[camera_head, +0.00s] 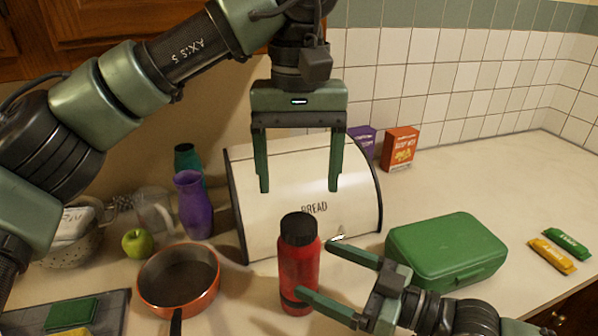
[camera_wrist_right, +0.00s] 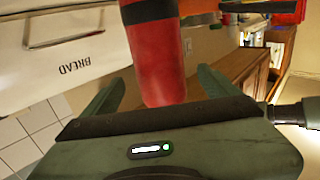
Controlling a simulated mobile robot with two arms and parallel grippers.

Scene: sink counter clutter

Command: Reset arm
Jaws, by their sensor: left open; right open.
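My left gripper (camera_head: 299,186) is open and empty, pointing down in front of the upper part of the cream bread box (camera_head: 275,205). My right gripper (camera_head: 312,268) is open, low in the head view, with its fingers pointing left toward the red bottle (camera_head: 298,268) with a black cap. The bottle stands upright on the counter in front of the bread box. In the right wrist view the bottle (camera_wrist_right: 160,62) shows between the two open fingers (camera_wrist_right: 160,88); I cannot tell whether they touch it. The bread box (camera_wrist_right: 60,45) is also there.
An orange pan (camera_head: 205,300), green apple (camera_head: 137,243), purple vase (camera_head: 193,205) and colander (camera_head: 75,245) crowd the left. Small boxes (camera_head: 399,148) stand behind; two bars (camera_head: 552,256) lie right. The back right counter is clear.

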